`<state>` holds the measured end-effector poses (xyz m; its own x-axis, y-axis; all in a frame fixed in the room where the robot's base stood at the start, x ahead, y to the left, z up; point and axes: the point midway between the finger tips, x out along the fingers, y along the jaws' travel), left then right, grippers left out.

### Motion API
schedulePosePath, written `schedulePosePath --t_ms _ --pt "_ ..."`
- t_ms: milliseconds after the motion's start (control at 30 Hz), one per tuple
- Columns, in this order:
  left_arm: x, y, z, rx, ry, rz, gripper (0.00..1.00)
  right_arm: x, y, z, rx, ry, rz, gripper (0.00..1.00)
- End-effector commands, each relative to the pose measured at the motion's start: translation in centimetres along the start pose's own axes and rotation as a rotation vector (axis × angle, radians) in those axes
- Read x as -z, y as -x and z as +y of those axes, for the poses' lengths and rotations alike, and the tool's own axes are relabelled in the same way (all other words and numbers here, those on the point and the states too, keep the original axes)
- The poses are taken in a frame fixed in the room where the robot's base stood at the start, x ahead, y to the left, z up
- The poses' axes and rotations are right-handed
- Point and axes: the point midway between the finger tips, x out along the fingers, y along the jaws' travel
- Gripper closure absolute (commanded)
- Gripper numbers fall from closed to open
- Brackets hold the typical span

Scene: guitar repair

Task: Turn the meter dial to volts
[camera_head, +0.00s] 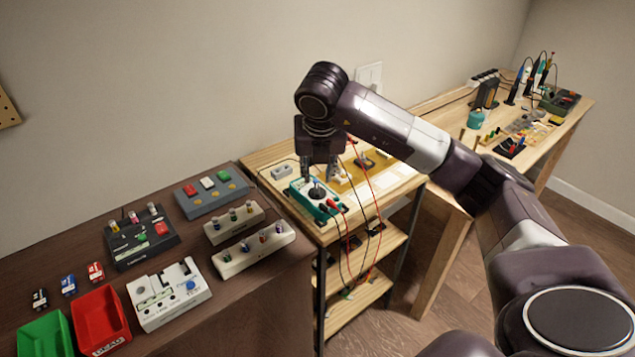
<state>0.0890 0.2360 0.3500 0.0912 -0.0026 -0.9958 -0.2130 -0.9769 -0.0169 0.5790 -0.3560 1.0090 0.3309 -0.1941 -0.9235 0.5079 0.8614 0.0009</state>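The meter (298,190) is a teal and white box lying on the small wooden shelf unit. My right gripper (319,176) points down just above the meter's far part, close over the dial. Its two fingers stand apart with nothing seen between them. Whether a fingertip touches the meter or dial I cannot tell. My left gripper is not in view.
Red and black leads hang down the front of the shelf unit (262,160). A dark bench (245,295) at left carries a white device (168,293), red bin (100,322) and green bin (44,335). A wooden bench with tools stands at right.

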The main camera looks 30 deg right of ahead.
Motion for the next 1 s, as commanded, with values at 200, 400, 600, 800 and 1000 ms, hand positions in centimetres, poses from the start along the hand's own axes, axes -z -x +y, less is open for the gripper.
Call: schedulePosePath --t_ms 200,400,600,800,1000 --pt "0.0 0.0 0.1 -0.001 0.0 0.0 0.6 -0.1 3.8 0.0 -0.002 0.0 -0.003 0.74" --pt "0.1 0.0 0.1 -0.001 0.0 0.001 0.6 0.0 5.1 0.0 -0.001 0.001 0.0 0.74" --pt "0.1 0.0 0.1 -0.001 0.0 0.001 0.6 0.0 5.2 0.0 0.0 0.0 0.0 0.74" --pt "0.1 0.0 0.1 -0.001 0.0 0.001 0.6 0.0 5.2 0.0 0.0 0.0 0.0 0.74" --pt "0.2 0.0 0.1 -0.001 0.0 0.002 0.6 0.0 5.2 0.0 0.0 0.0 0.0 0.74"
